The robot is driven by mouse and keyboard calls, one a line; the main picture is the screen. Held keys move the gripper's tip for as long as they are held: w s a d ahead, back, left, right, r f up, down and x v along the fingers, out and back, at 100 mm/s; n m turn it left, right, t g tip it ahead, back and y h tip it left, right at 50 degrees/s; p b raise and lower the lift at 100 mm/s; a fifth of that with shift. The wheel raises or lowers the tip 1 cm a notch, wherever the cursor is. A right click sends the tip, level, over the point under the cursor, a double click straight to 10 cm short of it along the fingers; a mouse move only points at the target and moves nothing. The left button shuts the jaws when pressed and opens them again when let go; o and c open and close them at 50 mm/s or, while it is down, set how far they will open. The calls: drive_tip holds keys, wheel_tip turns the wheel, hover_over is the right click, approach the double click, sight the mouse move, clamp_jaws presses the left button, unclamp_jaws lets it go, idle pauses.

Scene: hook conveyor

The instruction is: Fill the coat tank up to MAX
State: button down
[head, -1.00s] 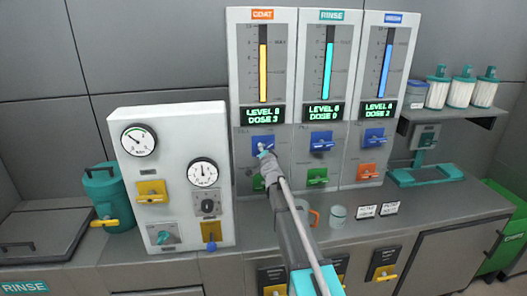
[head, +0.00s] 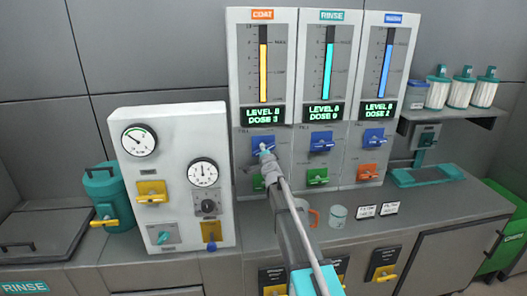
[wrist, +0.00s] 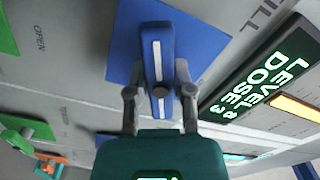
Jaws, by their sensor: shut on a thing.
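The coat tank gauge (head: 263,72) is the left column of the panel, under an orange COAT label. Its yellow bar reaches about the upper mark on the scale. The display (head: 263,115) below reads LEVEL 8, DOSE 3, as does the display in the wrist view (wrist: 262,92). My gripper (head: 266,150) is at the blue FILL valve below that display and partly hides it. In the wrist view, my gripper (wrist: 160,92) is shut on the blue valve handle (wrist: 157,48), with one finger on each side. A blue plate (wrist: 120,65) lies behind the handle.
The rinse (head: 328,70) and third (head: 385,70) gauge columns stand to the right, with blue, green and orange valves below. A white box with dials (head: 140,140) stands left. A glass beaker (head: 337,215) and small cards are on the counter right of my arm.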

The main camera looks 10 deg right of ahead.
drive_tip(key=shift+m, duration=2.3)
drive_tip(key=shift+c, duration=2.4)
unclamp_jaws()
drive_tip(key=shift+s, duration=0.1)
drive_tip(key=s, duration=1.1)
drive_tip(key=shift+s, duration=0.4)
